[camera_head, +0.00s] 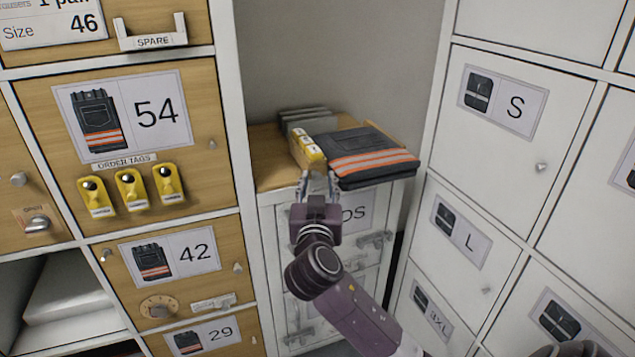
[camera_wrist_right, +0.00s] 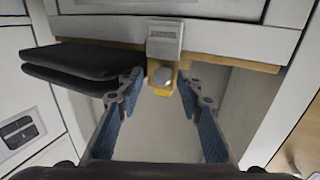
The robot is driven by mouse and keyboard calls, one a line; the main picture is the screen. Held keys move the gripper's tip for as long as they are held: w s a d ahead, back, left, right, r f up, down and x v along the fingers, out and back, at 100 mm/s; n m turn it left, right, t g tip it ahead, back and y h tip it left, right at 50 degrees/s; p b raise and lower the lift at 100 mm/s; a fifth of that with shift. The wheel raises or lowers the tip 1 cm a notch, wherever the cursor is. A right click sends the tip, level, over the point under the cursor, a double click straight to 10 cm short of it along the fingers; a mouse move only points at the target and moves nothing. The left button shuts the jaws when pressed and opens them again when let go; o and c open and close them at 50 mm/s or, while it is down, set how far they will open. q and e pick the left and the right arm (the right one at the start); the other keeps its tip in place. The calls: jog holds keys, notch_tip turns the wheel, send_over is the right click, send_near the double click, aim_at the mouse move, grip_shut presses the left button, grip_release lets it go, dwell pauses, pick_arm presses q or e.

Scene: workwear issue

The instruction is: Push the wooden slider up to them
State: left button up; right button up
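In the head view, a narrow row with yellow labelled tags (camera_head: 309,154) stands on a wooden shelf (camera_head: 270,158) in the alcove. Light wood shows along the row; I cannot clearly tell the wooden slider from it. Several grey upright pieces (camera_head: 306,121) stand behind the row. My right gripper (camera_head: 318,180) is at the shelf's front edge, just before the yellow row. In the right wrist view, its blue-padded fingers (camera_wrist_right: 160,98) are apart, with nothing held between them. A round grey knob (camera_wrist_right: 162,76) on a small wooden piece with yellow shows beyond the fingertips.
Folded dark trousers with orange stripes (camera_head: 368,155) lie on the shelf right of the row. Wooden lockers (camera_head: 205,170) stand left, white lockers (camera_head: 510,170) right. Three yellow tags hang on locker 54. White drawers (camera_head: 290,240) are under the shelf.

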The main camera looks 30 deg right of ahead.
jog(key=v, duration=1.2)
dwell(0.3)
